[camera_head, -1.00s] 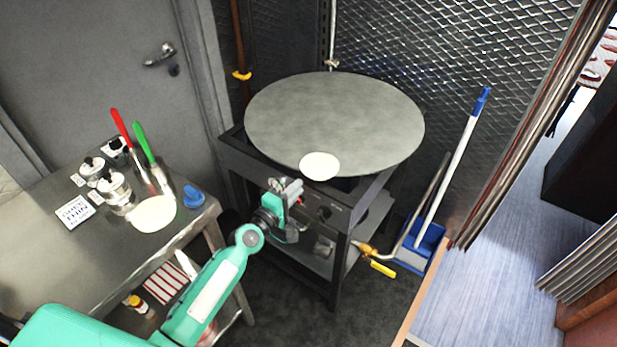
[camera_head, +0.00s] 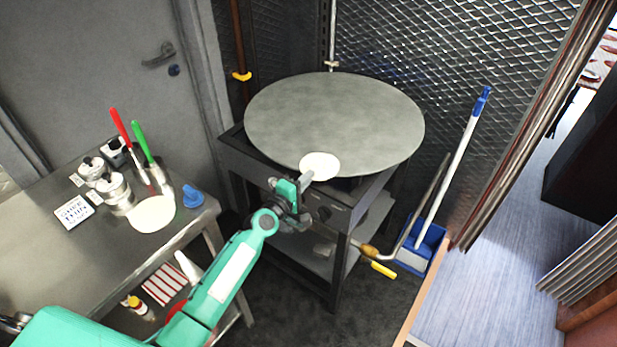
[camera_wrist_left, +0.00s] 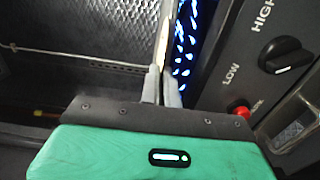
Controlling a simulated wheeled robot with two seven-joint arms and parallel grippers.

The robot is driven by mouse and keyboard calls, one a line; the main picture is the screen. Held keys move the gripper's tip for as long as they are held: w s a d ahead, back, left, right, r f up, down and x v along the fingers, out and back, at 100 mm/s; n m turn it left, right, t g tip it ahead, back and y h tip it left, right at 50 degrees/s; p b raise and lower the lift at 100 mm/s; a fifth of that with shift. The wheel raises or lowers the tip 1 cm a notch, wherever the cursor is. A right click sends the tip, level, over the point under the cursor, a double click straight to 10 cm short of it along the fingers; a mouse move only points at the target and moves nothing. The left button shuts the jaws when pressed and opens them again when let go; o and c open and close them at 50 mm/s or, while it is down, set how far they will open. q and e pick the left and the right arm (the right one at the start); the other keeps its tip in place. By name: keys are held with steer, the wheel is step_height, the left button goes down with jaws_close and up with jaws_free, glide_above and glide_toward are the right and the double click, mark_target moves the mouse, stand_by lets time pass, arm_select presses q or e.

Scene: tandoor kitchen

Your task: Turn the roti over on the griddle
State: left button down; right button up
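The roti (camera_head: 322,163), a pale round flatbread, lies at the front rim of the large round grey griddle (camera_head: 345,118) and reaches its edge. My left gripper (camera_head: 306,175) is at this front edge, one finger overlapping the roti's lower left side. In the left wrist view its two grey fingers (camera_wrist_left: 162,80) stand either side of a thin pale strip, seemingly the roti edge-on. A narrow gap shows between them, so the gripper looks slightly open; firm contact is not visible. My right gripper is out of view.
Blue burner flames (camera_wrist_left: 184,45) and a LOW/HIGH knob (camera_wrist_left: 285,55) are close by. A steel table (camera_head: 60,245) at left holds another pale disc (camera_head: 152,213), jars and red- and green-handled tools. A blue dustpan (camera_head: 425,245) stands right of the stove.

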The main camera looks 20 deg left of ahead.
arm_select(q)
step_height(320, 180, up, 2)
steer(key=shift+r+p, duration=0.25)
steer(key=shift+p, duration=0.95)
steer(key=s+a+r+p, duration=0.2)
steer(key=s, duration=0.4)
steer(key=s+a+r+p, duration=0.2)
steer(key=s+r+p, duration=0.1)
steer(key=s, duration=0.4)
steer(key=shift+s+a, duration=0.15)
steer(key=shift+a, duration=0.25)
